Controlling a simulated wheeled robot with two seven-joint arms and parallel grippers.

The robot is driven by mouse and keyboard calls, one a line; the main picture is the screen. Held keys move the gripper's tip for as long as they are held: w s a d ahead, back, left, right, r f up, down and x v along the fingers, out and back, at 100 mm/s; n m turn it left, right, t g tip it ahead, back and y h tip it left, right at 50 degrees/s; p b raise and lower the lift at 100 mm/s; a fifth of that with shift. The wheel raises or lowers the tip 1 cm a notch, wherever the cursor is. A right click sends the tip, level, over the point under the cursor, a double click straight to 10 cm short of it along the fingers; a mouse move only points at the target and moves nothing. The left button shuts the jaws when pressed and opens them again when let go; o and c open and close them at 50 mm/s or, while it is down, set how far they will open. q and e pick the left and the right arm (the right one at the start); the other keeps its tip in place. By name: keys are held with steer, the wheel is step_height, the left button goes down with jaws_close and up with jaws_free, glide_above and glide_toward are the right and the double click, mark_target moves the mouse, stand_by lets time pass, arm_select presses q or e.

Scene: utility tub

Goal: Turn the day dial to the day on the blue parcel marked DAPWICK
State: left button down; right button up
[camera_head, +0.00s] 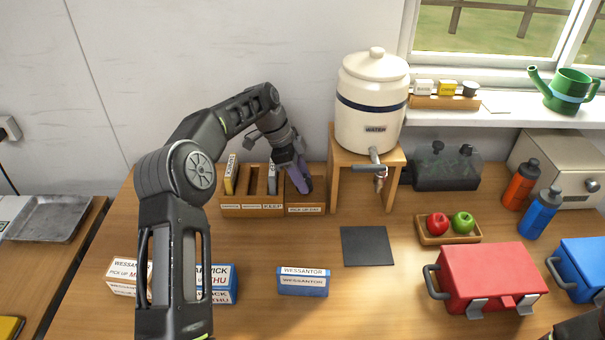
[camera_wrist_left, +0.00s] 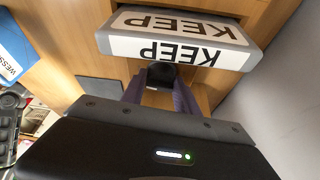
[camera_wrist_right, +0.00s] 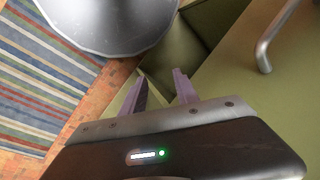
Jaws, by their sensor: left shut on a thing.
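The blue parcel (camera_head: 220,284) stands at the front of the table, partly behind my left arm. My left gripper (camera_head: 301,183) is there, above that label. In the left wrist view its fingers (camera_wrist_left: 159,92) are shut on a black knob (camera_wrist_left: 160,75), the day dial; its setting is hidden. My right gripper (camera_wrist_right: 158,80) is open and empty, away from the dial.
A grey KEEP block (camera_wrist_left: 180,38) stands close beside the left fingers. The water crock (camera_head: 372,105) on its wooden stand (camera_head: 338,170) is just right of that gripper. A dark mat (camera_head: 367,246) lies bare.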

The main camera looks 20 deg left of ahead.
arm_select(q)
steer(key=shift+m+g+p, duration=0.4)
steer(key=shift+m+p, duration=0.35)
steer(key=shift+m, duration=0.35)
steer(key=c, duration=0.9)
jaws_free()
